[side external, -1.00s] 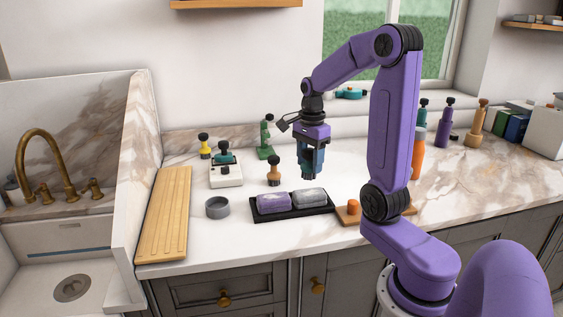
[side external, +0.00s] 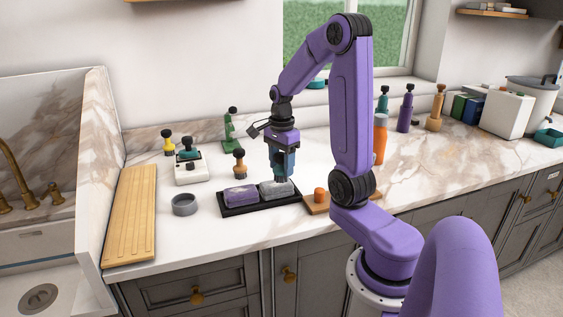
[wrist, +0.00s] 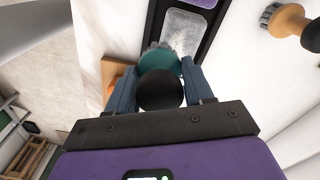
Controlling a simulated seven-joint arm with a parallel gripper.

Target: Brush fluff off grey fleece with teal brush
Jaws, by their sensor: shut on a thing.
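My gripper (side external: 282,172) is shut on the teal brush (wrist: 158,60), whose black knob (wrist: 160,92) faces the wrist camera between the blue fingers. The brush's bristles point down over one end of the grey fleece (side external: 276,188). The fleece also shows in the wrist view (wrist: 190,22), with whitish fluff (wrist: 181,42) on it near the brush. I cannot tell whether the bristles touch the fleece. The fleece lies in a black tray (side external: 262,208) beside a purple fleece (side external: 240,196). In the side view the brush is mostly hidden by the fingers.
A tan brush (side external: 239,165) stands behind the tray. A wooden block with an orange knob (side external: 320,195) is close on the right. A grey ring (side external: 185,205) and a wooden board (side external: 135,215) lie left. An orange bottle (side external: 380,140) stands behind my arm.

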